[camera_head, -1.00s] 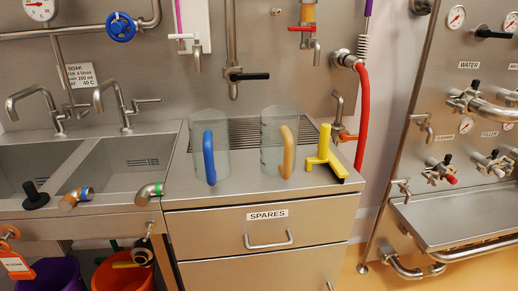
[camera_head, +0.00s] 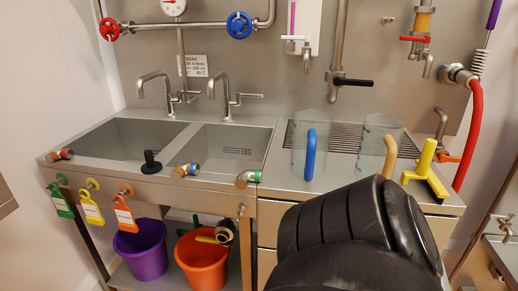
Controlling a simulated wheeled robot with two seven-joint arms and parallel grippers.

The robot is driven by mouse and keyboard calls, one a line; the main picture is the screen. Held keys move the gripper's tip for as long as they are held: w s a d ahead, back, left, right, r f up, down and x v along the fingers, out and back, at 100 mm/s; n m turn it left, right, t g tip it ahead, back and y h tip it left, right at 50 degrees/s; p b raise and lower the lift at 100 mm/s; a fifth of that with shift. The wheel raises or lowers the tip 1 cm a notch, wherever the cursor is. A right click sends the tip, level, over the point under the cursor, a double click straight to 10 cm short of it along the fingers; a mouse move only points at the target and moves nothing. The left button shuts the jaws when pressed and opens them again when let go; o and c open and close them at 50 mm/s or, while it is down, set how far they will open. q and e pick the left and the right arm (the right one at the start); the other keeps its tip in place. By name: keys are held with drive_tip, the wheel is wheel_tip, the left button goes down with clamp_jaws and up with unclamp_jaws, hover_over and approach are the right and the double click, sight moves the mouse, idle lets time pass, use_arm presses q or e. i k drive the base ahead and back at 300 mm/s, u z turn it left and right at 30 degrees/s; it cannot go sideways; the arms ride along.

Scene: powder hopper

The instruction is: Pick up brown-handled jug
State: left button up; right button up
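The brown-handled jug (camera_head: 373,142) is clear, with a tan-brown upright handle (camera_head: 390,156) facing the front. It stands upright on the steel counter, at the right of the ribbed drainer. A similar clear jug with a blue handle (camera_head: 310,155) stands to its left, a small gap apart. A large black rounded part of my own arm fills the lower right of the view, just in front of the jugs. It hides the counter front and most of the drawers. Neither of my grippers shows.
Two sinks (camera_head: 130,138) lie to the left. Purple (camera_head: 142,250) and orange (camera_head: 203,260) buckets stand below. A black-handled valve (camera_head: 352,82) hangs above the jugs.

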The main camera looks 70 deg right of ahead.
sight(382, 134)
drive_tip(key=u, duration=1.05)
drive_tip(key=k, duration=2.1)
drive_tip(key=z, duration=0.3)
